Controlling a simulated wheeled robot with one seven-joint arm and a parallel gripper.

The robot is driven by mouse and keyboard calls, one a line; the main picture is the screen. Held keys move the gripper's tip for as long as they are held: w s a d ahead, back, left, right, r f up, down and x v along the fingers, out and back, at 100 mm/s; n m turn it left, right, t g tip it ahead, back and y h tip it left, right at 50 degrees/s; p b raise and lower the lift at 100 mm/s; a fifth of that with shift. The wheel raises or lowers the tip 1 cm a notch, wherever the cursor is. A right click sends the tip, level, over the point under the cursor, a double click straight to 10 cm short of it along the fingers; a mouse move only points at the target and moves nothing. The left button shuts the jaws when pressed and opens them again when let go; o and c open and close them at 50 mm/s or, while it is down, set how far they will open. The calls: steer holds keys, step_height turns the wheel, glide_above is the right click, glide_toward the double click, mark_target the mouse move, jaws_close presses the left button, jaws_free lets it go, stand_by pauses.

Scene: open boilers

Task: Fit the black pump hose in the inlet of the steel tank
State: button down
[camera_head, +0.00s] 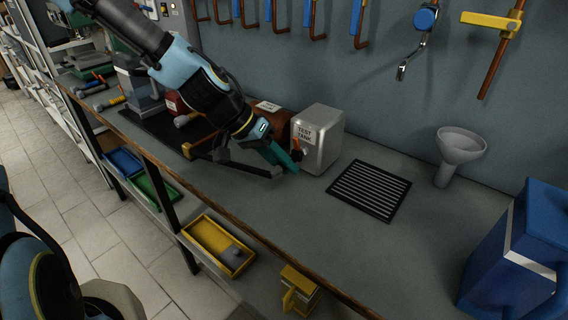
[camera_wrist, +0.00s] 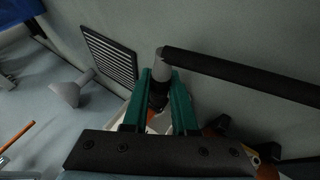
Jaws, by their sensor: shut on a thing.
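The steel tank (camera_head: 325,150), labelled TEST TANK, stands on the bench against the wall. A small black and orange fitting (camera_head: 297,149) shows at its front left side. My gripper (camera_head: 281,161), with green fingers, is close in front of that side. The black pump hose (camera_head: 245,167) runs left from the gripper. In the wrist view my gripper (camera_wrist: 161,78) is shut on the hose near a grey end piece, and the hose (camera_wrist: 245,75) runs off to the right. The tank is mostly hidden behind the fingers there. I cannot tell whether the hose end touches the inlet.
A black slotted grate (camera_head: 369,190) lies right of the tank, with a grey funnel (camera_head: 460,152) and a blue canister (camera_head: 510,255) beyond. A brown-orange object (camera_head: 272,120) stands just left of the tank. Tools hang on the wall. The front bench surface is clear.

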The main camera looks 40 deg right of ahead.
steer(key=c, duration=0.6)
jaws_free()
steer(key=shift+w+r, duration=0.1)
steer(key=shift+r, duration=0.1)
steer(key=p+v, duration=0.4)
steer(key=shift+a+r+p, duration=0.25)
steer(key=shift+r+p, duration=0.05)
stand_by(0.5)
steer(key=shift+w, duration=0.1)
